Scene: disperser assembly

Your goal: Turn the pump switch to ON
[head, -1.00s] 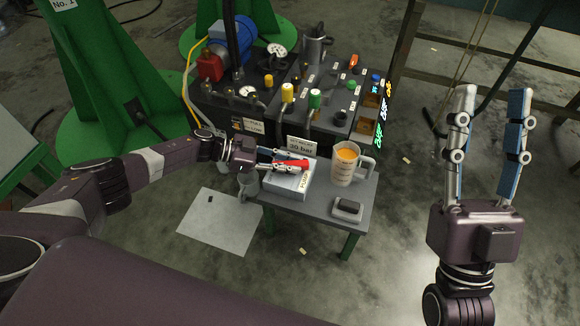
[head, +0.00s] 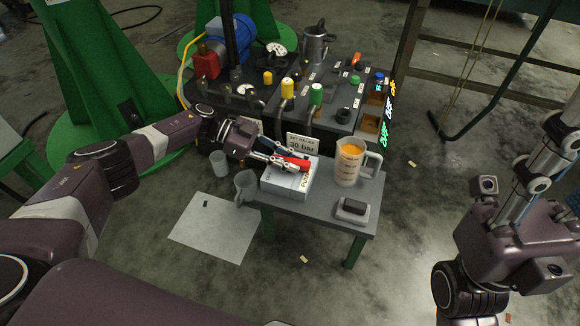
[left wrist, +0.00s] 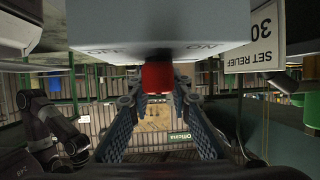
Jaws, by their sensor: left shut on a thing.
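The pump switch is a pale grey box (head: 287,181) with a red handle (head: 297,163), standing on the small grey table. My left gripper (head: 287,161) is shut on the red handle above the box. The left wrist view shows the red handle (left wrist: 157,78) between the two fingers, under the box face (left wrist: 150,35). Upside-down lettering there reads OFF on the left and ON on the right. The fingers hide part of the handle. My right gripper (head: 555,155) is far to the right, away from the table, its fingertips cut off or overlapping.
A measuring jug with orange liquid (head: 348,163) stands right of the switch, and a small dark-topped device (head: 352,209) lies in front of it. Cups (head: 245,187) stand at the left. A "30 bar" sign (head: 301,144) and the pump bench (head: 320,105) are behind.

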